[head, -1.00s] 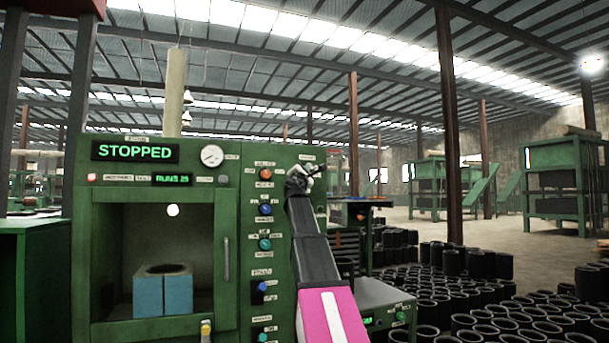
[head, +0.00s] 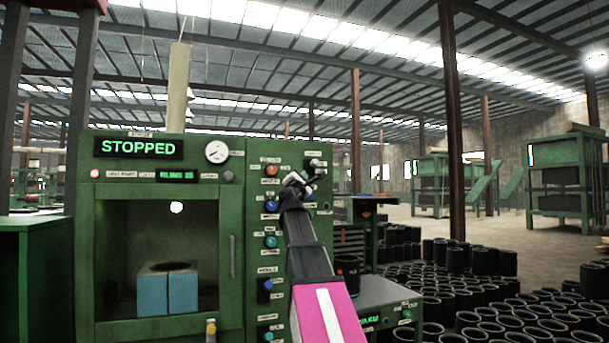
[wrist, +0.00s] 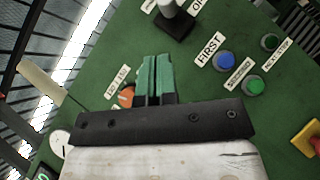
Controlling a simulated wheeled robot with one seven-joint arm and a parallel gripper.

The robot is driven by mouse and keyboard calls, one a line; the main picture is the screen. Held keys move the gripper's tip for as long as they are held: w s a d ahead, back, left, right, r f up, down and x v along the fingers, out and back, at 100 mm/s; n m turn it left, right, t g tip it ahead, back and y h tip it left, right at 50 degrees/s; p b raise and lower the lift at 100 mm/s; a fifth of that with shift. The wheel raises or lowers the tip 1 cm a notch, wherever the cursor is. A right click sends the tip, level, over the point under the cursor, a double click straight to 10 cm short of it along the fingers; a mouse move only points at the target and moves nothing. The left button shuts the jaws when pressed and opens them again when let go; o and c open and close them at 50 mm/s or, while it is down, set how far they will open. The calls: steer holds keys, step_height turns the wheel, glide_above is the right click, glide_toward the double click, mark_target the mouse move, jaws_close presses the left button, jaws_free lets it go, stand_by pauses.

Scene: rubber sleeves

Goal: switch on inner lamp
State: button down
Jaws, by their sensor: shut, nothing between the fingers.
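My gripper (head: 297,183) is in front of the upper right of the green machine panel (head: 232,290). In the wrist view its two fingers (wrist: 155,80) are together and empty, close to an orange knob (wrist: 127,95) that they partly hide. A black switch with a grey lever (wrist: 175,22) is beyond the fingertips; it also shows in the head view (head: 315,163). A blue knob (wrist: 226,61) and two green knobs, one of them nearest (wrist: 253,86), lie to the right. I cannot read which control is for the inner lamp. A round white light (head: 176,207) shows in the chamber window.
Blue blocks (head: 167,292) sit inside the chamber. The display (head: 138,147) reads STOPPED. A blue switch (head: 267,286) is lower on the panel. Many black sleeves (head: 500,310) stand on the floor at right. A yellow control (wrist: 308,138) shows at the wrist view's right edge.

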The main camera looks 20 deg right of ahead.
steer(key=v, duration=0.4)
steer(key=shift+s+r, duration=0.3)
steer(key=shift+r, duration=0.05)
